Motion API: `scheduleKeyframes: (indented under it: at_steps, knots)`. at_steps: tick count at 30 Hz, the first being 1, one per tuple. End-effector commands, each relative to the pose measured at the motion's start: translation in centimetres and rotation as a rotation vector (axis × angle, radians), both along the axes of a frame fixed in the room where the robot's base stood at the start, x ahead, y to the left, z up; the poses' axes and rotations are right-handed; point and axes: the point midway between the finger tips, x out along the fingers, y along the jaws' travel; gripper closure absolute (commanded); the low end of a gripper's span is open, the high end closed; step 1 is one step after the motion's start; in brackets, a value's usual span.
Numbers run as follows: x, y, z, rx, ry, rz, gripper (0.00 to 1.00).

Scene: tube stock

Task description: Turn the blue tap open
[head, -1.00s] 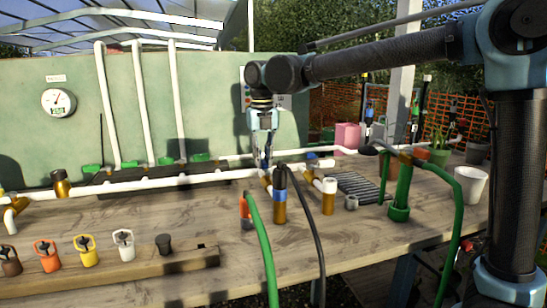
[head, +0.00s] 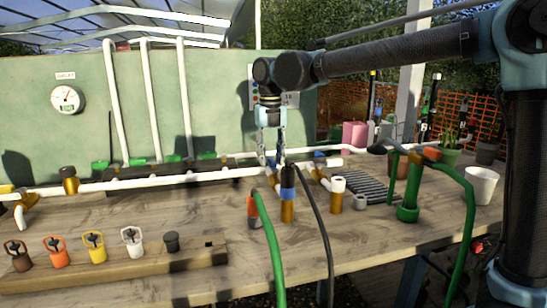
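A brass upright fitting with a blue band and dark top (head: 287,194) stands on the near part of the white pipework on the bench. A smaller blue part (head: 320,155) shows just behind it to the right, by a white pipe end. I cannot tell for certain which is the blue tap. My gripper (head: 271,161) points down, just behind and left of the dark top. Its two fingers show apart, with a gap between them and nothing visibly held. The fingertips are partly hidden by the fitting and pipework, so contact cannot be told.
A green hose (head: 270,250) and a dark hose (head: 319,225) hang over the bench front. An orange connector (head: 253,211) stands beside the fitting. A wooden rack (head: 120,272) holds several coloured pieces at front left. A gauge (head: 65,100) is on the green wall. A white cup (head: 481,187) stands right.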

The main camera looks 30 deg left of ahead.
Motion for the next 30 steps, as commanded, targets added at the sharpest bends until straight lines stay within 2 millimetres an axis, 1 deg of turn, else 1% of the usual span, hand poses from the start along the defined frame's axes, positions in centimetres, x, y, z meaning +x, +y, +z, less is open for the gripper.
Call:
scheduleKeyframes:
  at_steps: [5,12,18,21,24,30]
  knots:
    - [0.0,0.0,2.0,0.000,0.000,0.000,0.65]
    - [0.1,0.0,6.6,0.000,0.000,0.000,0.65]
    - [0.1,0.0,9.7,-0.001,0.001,0.000,0.65]
    - [0.1,0.0,10.7,-0.001,0.001,0.000,0.65]
    - [0.1,0.0,11.3,-0.001,0.001,0.000,0.65]
    - [0.1,0.0,11.7,0.000,0.001,0.000,0.65]
